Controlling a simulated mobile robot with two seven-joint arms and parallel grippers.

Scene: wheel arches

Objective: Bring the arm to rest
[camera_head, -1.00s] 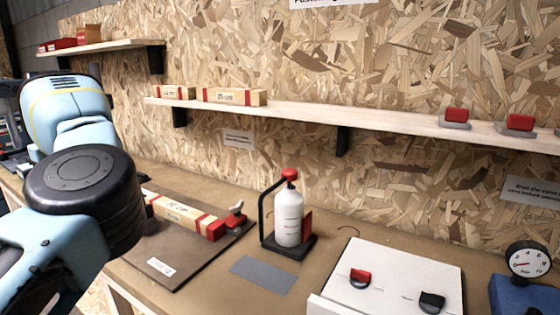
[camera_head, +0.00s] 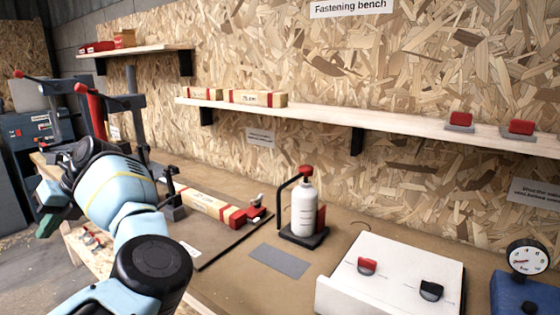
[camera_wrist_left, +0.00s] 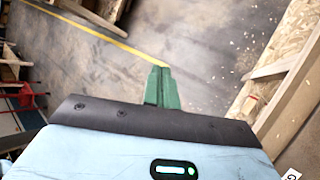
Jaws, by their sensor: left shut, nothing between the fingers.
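My left arm comes in from the lower left in the head view. Its gripper (camera_head: 48,208) is at the far left, out past the bench's left end, with green fingers. In the left wrist view the green fingers (camera_wrist_left: 161,88) are together with nothing between them, above the open floor (camera_wrist_left: 195,62). They touch nothing that I can see. My right gripper is in neither view.
The bench holds a long red-ended box (camera_head: 208,206), a white bottle (camera_head: 303,208) in a stand, a white panel (camera_head: 395,268) with two knobs and a dial gauge (camera_head: 527,258). Shelves (camera_head: 330,117) line the wall.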

